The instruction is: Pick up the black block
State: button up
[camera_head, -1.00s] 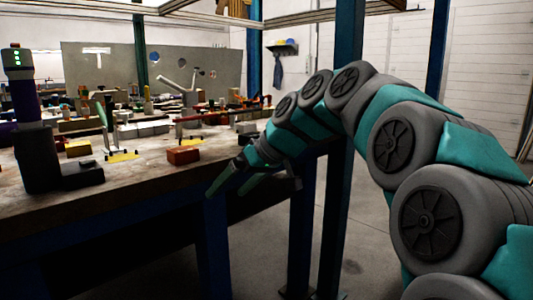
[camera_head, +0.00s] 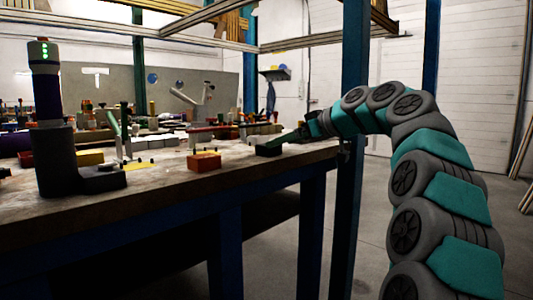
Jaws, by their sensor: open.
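A small dark block (camera_head: 267,151), which looks like the black block, sits on the workbench near its right end. My gripper (camera_head: 283,144) reaches in from the right with its dark green fingers at this block, low over the bench top. The jaws are open. The fingers and the block are both dark and overlap, so I cannot tell whether they touch or whether the block is between the fingers.
An orange-red block (camera_head: 204,161) lies on the workbench (camera_head: 150,193) to the left of my gripper. A dark post with green lights (camera_head: 45,110) stands at the left. Cluttered tools and parts fill the back of the bench. Blue frame posts (camera_head: 354,150) stand close to my arm.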

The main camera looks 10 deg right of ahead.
jog(key=shift+w+d+x, duration=0.1)
jog(key=shift+x, duration=1.6)
jog(key=shift+w+d+x, duration=0.1)
jog(key=shift+x, duration=1.65)
grip_shut()
jog(key=shift+r, duration=0.1)
